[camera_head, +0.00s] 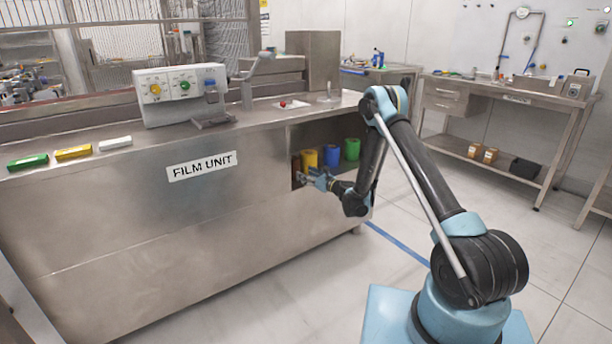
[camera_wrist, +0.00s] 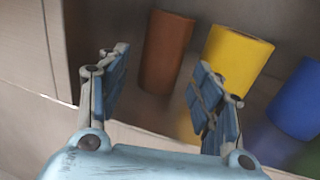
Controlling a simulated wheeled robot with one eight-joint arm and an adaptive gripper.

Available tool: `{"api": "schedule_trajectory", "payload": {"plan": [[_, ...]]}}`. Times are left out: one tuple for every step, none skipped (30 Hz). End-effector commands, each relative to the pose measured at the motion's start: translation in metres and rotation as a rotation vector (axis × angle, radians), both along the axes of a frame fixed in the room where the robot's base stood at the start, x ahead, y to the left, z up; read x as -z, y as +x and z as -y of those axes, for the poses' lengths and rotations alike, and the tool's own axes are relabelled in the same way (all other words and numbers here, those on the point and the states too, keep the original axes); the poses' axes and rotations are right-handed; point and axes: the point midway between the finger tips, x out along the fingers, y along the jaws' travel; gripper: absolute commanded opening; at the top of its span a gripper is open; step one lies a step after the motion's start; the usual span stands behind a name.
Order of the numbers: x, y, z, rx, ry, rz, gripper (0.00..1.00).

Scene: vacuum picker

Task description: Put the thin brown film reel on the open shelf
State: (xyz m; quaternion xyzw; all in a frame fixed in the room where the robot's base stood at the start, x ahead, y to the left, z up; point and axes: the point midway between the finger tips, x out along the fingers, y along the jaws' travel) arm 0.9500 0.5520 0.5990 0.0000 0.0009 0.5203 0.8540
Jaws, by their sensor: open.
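The thin brown film reel (camera_wrist: 166,52) stands upright on the open shelf (camera_head: 338,161) in the side of the steel film unit. In the wrist view it is ahead of my gripper (camera_wrist: 160,100), in line with the space between the fingers and apart from them. In the head view the reel (camera_head: 296,164) is a brown sliver at the shelf's left end, partly hidden by the shelf's edge and my gripper (camera_head: 304,178). My gripper is open and empty, at the front of the shelf opening.
A yellow reel (camera_wrist: 238,62) stands just right of the brown one, close to my right finger. A blue reel (camera_wrist: 299,100) and a green reel (camera_head: 352,149) stand farther right. The shelf opening's left wall (camera_wrist: 52,50) is close to my left finger.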

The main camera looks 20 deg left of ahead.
Motion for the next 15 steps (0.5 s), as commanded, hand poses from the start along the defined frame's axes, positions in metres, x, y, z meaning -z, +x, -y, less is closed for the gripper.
{"api": "schedule_trajectory", "payload": {"plan": [[0.0,-0.001,0.006,0.0,0.0,0.0,0.59],[0.0,-0.002,0.009,0.0,0.0,0.0,0.59],[0.0,-0.002,0.012,0.0,0.0,0.0,0.59],[0.0,-0.003,0.015,0.001,0.0,0.0,0.59],[0.0,-0.003,0.017,0.001,0.0,0.0,0.59],[0.0,-0.003,0.019,0.002,0.0,0.0,0.59],[0.0,-0.003,0.02,0.002,0.0,0.0,0.59],[0.0,-0.003,0.022,0.002,0.0,0.0,0.59],[0.0,-0.003,0.023,0.003,0.0,0.0,0.59],[0.0,-0.002,0.024,0.003,0.0,0.0,0.59],[0.0,-0.002,0.025,0.004,0.0,0.0,0.59],[0.0,-0.001,0.026,0.005,0.0,0.0,0.59],[-0.001,-0.001,0.027,0.006,0.0,0.001,0.59],[-0.002,0.0,0.028,0.007,-0.003,0.003,0.59],[-0.004,0.001,0.03,0.007,-0.009,0.008,0.59]]}}
